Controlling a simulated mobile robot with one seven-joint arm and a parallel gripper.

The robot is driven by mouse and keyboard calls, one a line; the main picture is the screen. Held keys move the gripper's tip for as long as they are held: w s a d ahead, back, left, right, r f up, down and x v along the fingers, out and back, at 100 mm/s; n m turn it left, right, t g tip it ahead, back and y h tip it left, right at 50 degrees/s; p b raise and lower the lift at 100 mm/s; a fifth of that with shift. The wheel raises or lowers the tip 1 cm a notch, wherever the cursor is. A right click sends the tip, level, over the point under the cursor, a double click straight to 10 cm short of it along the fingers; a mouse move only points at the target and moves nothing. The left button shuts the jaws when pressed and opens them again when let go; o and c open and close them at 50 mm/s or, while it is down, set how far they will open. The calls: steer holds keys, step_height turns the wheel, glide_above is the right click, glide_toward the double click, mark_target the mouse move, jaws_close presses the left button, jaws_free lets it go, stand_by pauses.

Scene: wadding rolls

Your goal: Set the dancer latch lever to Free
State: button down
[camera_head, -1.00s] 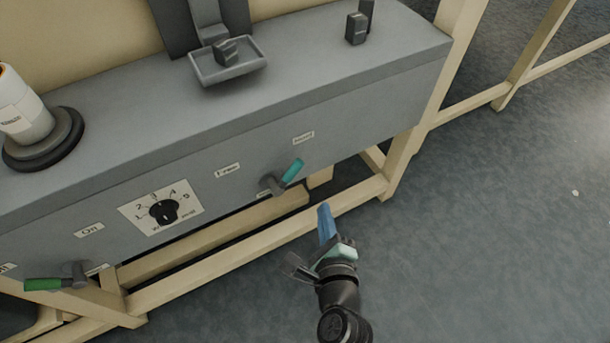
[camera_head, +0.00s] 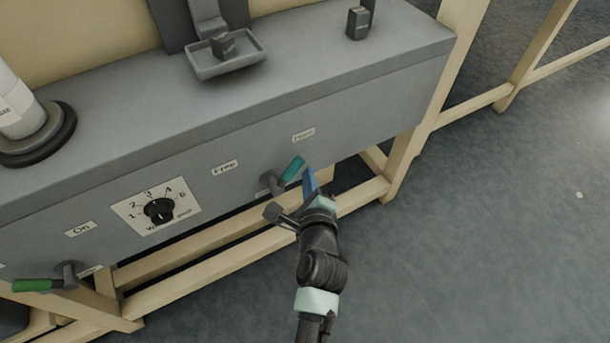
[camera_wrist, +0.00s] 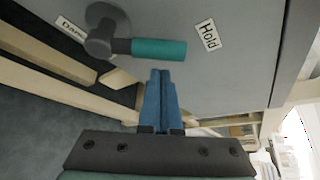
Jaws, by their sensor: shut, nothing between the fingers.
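The dancer latch lever has a grey hub and a teal grip (camera_head: 293,169) on the front of the grey cabinet. Its grip points up and right, toward the label that reads Hold (camera_wrist: 208,36). The other label, Free (camera_head: 224,167), is to the upper left of the hub. In the wrist view the teal grip (camera_wrist: 158,49) lies just beyond my fingertips. My gripper (camera_head: 310,175) is shut and empty, its blue fingers just right of and below the grip. In the wrist view the fingertips (camera_wrist: 161,73) appear close to the grip; I cannot tell whether they touch.
A numbered dial (camera_head: 159,208) and a green-handled lever (camera_head: 38,284) labelled On are to the left on the cabinet front (camera_head: 370,130). Beige frame rails (camera_head: 225,257) run below. A grey tray (camera_head: 228,64) is above. Open floor lies to the right.

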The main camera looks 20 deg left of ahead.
mark_target(291, 168)
steer(key=shift+s+a+r, duration=0.25)
steer(key=shift+a+r, duration=0.05)
steer(key=shift+s+a+r+n+t+p, duration=0.25)
steer(key=shift+r+n+t+p, duration=0.1)
steer(key=shift+n+t+p, duration=0.15)
stand_by(0.6)
steer(key=s+n+t, duration=0.1)
steer(key=s+a+r+n+t+b, duration=0.1)
steer(key=n, duration=0.1)
steer(key=shift+a+n, duration=0.25)
steer(key=shift+n, duration=0.05)
steer(key=n+t+b, duration=0.1)
steer(key=b, duration=0.1)
steer(key=s+a+n+t+b, duration=0.1)
steer(key=n+b, duration=0.1)
steer(key=s+a+n+y+b, duration=0.1)
steer(key=b, duration=0.2)
steer(key=shift+s+f+n+t, duration=0.1)
steer(key=shift+s+n+t, duration=0.15)
steer(key=shift+n+t, duration=0.15)
steer(key=s+n+y+b, duration=0.1)
steer(key=n+b, duration=0.1)
steer(key=a+n+b, duration=0.1)
steer(key=b, duration=0.1)
steer(key=shift+s+a+n+t+y+b, duration=0.15)
steer(key=shift+s+n+t+y+b, duration=0.2)
steer(key=shift+n+t+y, duration=0.05)
steer(key=shift+s+a, duration=0.1)
